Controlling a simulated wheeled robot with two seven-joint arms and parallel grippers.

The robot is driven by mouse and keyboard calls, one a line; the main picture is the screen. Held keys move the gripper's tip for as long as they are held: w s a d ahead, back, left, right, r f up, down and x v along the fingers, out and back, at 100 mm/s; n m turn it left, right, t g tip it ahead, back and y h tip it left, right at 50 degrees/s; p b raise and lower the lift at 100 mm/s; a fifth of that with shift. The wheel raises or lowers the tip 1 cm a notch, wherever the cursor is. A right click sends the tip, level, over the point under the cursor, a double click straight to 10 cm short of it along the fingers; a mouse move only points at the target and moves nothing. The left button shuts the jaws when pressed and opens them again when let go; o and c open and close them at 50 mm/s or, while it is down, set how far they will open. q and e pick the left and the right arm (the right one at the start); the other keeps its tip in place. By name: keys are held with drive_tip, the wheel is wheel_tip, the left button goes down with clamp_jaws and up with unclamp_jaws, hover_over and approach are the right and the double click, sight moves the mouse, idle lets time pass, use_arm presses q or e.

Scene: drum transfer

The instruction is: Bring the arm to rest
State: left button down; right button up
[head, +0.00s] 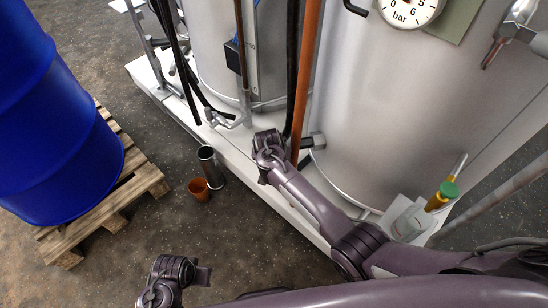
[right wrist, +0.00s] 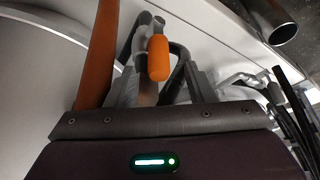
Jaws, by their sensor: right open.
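My right arm reaches in from the right in the head view. Its gripper (head: 267,146) is in front of the tank base, beside the orange pipe (head: 306,75). In the right wrist view its jaws (right wrist: 160,84) are open, with an orange handle (right wrist: 158,58) showing between them. I cannot tell whether they touch the handle. A dark jointed end (head: 170,279) at the bottom of the head view looks like my left arm's; its jaws cannot be made out.
A blue drum (head: 55,120) stands on a wooden pallet (head: 145,183) at the left. A metal cylinder (head: 211,166) and a small orange-brown cup (head: 199,189) stand on the floor. Steel tanks (head: 385,110) with pipes and a gauge (head: 408,8) fill the right. Floor below the pallet is clear.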

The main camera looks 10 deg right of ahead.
idle(0.4)
use_arm(q)
drive_tip(key=s+a+f+p, duration=0.3)
drive_tip(key=s+f+p, duration=0.1)
drive_tip(key=s+p, duration=0.4)
drive_tip(key=s+a+f+p, duration=0.3)
drive_tip(key=s+f+p, duration=0.2)
drive_tip(key=s+p, duration=0.3)
drive_tip(key=shift+s+y, duration=0.3)
drive_tip(key=shift+s, duration=0.8)
use_arm(e)
drive_tip(key=s+d+f+n+g, duration=0.1)
drive_tip(key=s+d+f, duration=0.3)
drive_tip(key=s, duration=1.2)
drive_tip(key=s+d+f+n+g+y, duration=0.1)
drive_tip(key=s+d+f+n, duration=0.2)
drive_tip(key=s, duration=1.3)
drive_tip(key=s+d+f+n+g, duration=0.1)
drive_tip(key=s+d+f, duration=0.5)
drive_tip(key=s, duration=1.1)
drive_tip(key=shift+f+n+y, duration=0.3)
drive_tip(key=shift+f+n, duration=0.4)
